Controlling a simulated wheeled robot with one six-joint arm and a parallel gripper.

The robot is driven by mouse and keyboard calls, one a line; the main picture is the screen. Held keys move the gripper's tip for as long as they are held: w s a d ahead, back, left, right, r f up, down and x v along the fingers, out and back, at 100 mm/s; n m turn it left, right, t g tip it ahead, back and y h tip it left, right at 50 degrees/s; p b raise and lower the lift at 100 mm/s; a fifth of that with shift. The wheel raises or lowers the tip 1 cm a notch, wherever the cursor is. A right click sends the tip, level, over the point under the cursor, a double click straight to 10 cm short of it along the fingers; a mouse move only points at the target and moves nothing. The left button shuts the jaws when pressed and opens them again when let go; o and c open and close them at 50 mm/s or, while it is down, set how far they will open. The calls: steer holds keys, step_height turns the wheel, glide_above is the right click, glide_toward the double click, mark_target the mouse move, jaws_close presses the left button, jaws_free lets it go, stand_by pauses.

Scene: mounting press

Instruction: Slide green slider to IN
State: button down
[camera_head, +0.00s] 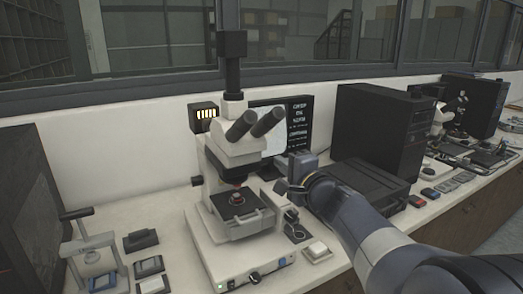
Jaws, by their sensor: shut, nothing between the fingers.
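A white microscope (233,150) with black eyepieces stands on the bench in the middle of the view. Its stage (240,212) holds a dark round piece with a red part. My gripper (284,187) is at the right side of the microscope, beside the body above the stage. It is shut and holds nothing. Whether it touches the microscope cannot be told, and my gripper and wrist hide part of that side.
A black screen with white text (298,120) stands behind the microscope. Black cabinets (385,125) and a low dark box (365,178) are to the right. A small press (92,245) and several small blocks lie at the left. A white-topped block (317,250) sits front right.

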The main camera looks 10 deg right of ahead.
steer(key=p+x, duration=0.2)
steer(key=x, duration=0.5)
steer(key=shift+w+a, duration=0.15)
steer(key=shift+w, duration=0.15)
steer(key=shift+w, duration=0.1)
steer(key=shift+w+a+r+b, duration=0.25)
steer(key=shift+w+r+b, duration=0.25)
steer(key=shift+b, duration=0.7)
steer(key=shift+w+f, duration=0.1)
steer(key=shift+f, duration=0.1)
